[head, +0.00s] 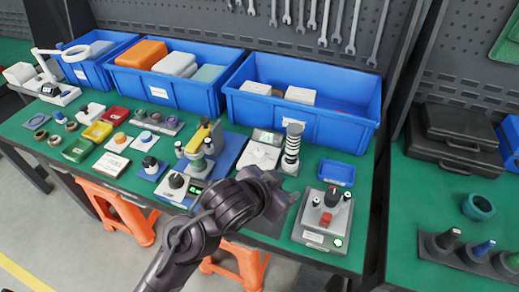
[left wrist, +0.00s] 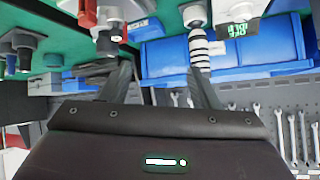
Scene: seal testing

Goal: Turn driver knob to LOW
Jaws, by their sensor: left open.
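A grey control box (head: 310,235) stands near the front edge of the green bench, with a black knob (head: 333,197), smaller knobs beside it, a red part (head: 318,238) and a lit green button (head: 338,242). Its labels and the knob's setting are too small to read. My left gripper (head: 284,200) is open and empty, just left of the box and above the bench, apart from the knob. In the left wrist view, which looks upside down, my spread fingers (left wrist: 162,78) show, with a dark knob (left wrist: 108,42) beyond the left finger. My right gripper is not in view.
A black-and-white striped cylinder (head: 291,150) stands behind my left gripper. A small blue tray (head: 337,173) lies behind the control box. Blue bins (head: 300,117) line the back. A yellow-topped device (head: 203,138) and several small items fill the bench to the left.

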